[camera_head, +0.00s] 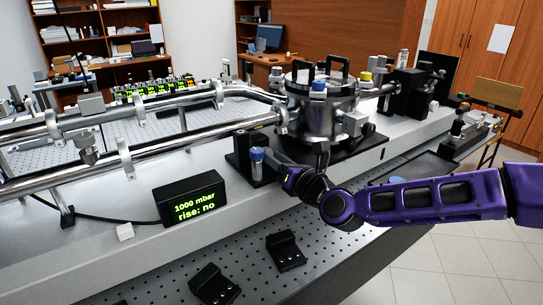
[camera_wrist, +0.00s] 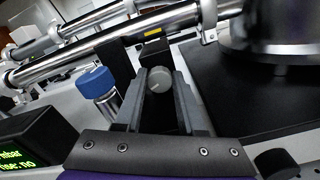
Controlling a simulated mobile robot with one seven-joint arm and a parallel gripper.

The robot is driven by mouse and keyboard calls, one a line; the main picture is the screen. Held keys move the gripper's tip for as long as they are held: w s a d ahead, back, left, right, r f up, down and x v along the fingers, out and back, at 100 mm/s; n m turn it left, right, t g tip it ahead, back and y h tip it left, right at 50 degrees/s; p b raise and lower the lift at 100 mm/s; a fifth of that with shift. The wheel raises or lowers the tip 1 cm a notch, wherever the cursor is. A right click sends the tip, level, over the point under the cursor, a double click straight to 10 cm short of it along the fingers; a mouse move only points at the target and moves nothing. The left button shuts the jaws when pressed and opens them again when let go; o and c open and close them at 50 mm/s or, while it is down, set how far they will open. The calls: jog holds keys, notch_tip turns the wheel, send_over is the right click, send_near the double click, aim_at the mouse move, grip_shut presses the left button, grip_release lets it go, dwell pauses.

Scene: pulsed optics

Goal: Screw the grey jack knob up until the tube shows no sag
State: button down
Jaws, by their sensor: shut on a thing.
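The grey jack knob (camera_wrist: 160,79) is a small round knob under the tube, in the middle of the wrist view. My gripper (camera_wrist: 161,86) has one finger on each side of it and is shut on it. In the head view my gripper (camera_head: 285,176) is at the black mount below the tube's right end; I cannot make out the knob there. The steel tube (camera_head: 200,137) runs from the left to the round steel chamber (camera_head: 320,108); the wrist view shows it too (camera_wrist: 100,45). I cannot judge any sag by eye.
A blue-capped cylinder (camera_wrist: 98,85) stands close left of my gripper. A black display (camera_head: 190,198) reads "1000 mbar" and "rise: no". A black plate (camera_wrist: 270,95) lies right of my fingers. Two black brackets (camera_head: 286,250) sit on the perforated table in front.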

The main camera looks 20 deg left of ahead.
dwell(0.3)
jog(key=n+p, duration=0.1)
jog(key=n, duration=0.4)
jog(key=shift+s+a+n, duration=0.1)
jog(key=shift+n, duration=0.2)
jog(key=n, duration=0.3)
jog(key=shift+n+p, duration=0.3)
jog(key=shift+p, duration=0.05)
jog(key=shift+s+n, duration=0.1)
jog(key=shift+n, duration=1.5)
jog(key=c, duration=0.8)
grip_release()
